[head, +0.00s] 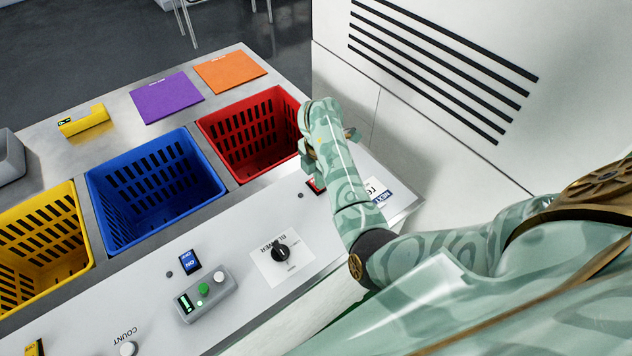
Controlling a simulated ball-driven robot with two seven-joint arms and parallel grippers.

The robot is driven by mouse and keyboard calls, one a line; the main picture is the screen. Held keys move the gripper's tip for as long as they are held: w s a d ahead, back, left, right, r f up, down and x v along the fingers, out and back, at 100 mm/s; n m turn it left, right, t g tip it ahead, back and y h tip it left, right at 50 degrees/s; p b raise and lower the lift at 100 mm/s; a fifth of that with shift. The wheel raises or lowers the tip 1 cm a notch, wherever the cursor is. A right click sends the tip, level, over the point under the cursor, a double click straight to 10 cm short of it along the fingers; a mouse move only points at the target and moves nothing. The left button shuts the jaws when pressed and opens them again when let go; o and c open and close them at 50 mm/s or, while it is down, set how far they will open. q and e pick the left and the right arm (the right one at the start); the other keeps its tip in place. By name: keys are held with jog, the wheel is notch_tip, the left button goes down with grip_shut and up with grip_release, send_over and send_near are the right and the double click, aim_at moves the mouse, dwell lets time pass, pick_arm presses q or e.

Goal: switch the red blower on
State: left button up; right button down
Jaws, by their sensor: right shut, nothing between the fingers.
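A red rocker switch (315,186) is on the white front panel, in front of the red crate (240,160). My right arm partly covers it, so its position cannot be read. My right gripper (309,168) is shut and empty, close above the red switch; I cannot tell whether it touches. A black rotary knob (281,252) sits on a plate labelled BLOWER, left of and nearer than the red switch. A blue switch (190,262) marked ON and OFF is in front of the blue crate (110,235). My left gripper is not in view.
A yellow crate (75,225) stands at the left. A grey box (208,295) with a green and a white button is on the panel. Purple (167,97) and orange (229,70) mats lie behind the crates. A white wall (400,105) with dark slots bounds the right.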

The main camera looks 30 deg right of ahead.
notch_tip(320, 180, up, 7)
jog(key=p, duration=0.6)
jog(key=shift+f, duration=0.1)
dwell(0.4)
jog(key=shift+s, duration=0.1)
